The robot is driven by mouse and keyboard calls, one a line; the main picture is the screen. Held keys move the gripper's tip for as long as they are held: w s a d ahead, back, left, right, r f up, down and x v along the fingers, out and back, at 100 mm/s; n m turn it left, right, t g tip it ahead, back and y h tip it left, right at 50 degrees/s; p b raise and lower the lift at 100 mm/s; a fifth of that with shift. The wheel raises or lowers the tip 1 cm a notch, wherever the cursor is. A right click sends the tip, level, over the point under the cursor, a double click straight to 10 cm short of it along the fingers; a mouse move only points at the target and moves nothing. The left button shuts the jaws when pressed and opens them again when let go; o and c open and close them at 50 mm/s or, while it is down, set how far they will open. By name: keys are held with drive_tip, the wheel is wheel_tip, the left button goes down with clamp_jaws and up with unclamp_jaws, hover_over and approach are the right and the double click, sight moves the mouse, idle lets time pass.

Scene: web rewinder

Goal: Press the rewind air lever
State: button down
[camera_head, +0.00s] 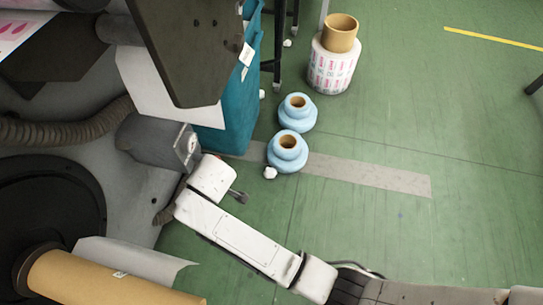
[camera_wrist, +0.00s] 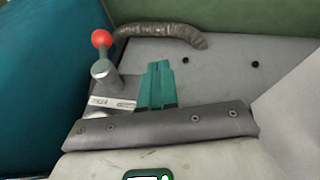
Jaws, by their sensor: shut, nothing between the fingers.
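The air lever (camera_wrist: 102,39) shows in the wrist view as a red ball on a short metal stem, at the upper left. It rises from a grey metal fitting with a round knob (camera_wrist: 103,72) and a small printed label plate. My gripper (camera_wrist: 157,66) is in the middle of the wrist view, its teal fingers shut together and empty. In that picture the fingertips lie to the right of the lever and lower, apart from the red ball. In the head view I cannot make out the lever or my fingertips clearly, beside the grey motor-like housing (camera_head: 155,140).
A teal panel (camera_wrist: 40,85) stands left of the lever. A dark ribbed hose (camera_wrist: 165,32) runs behind it along the grey machine panel (camera_wrist: 225,65). In the head view, blue rolls (camera_head: 287,152) and a printed roll (camera_head: 332,68) stand on the green floor, open at right.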

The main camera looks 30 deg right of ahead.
drive_tip(key=s+d+r+m+p, duration=0.2)
drive_tip(key=s+d+r+p, duration=0.3)
drive_tip(key=d+r+p, duration=0.2)
drive_tip(key=s+d+r+m+g+h+p, duration=0.1)
drive_tip(key=s+d+r+m+p, duration=0.1)
drive_tip(key=s+d+r+p, duration=0.4)
drive_tip(key=shift+s+d+r+g+p, duration=0.25)
drive_tip(key=shift+d+r+p, duration=0.35)
drive_tip(key=shift+r, duration=0.95)
drive_tip(key=shift+w+a, duration=0.1)
drive_tip(key=s+d+r+m+g, duration=0.1)
drive_tip(key=s+d+m, duration=0.2)
drive_tip(key=s+d, duration=0.45)
drive_tip(key=s+d+r+m+g, duration=0.15)
drive_tip(key=s+d+m, duration=0.25)
drive_tip(key=s, duration=0.7)
wheel_tip(320, 180, up, 15)
drive_tip(key=p, duration=1.5)
drive_tip(key=shift+w+n+h, duration=0.3)
drive_tip(key=shift+w, duration=0.15)
drive_tip(key=shift+a+f, duration=0.1)
drive_tip(key=shift+a, duration=0.1)
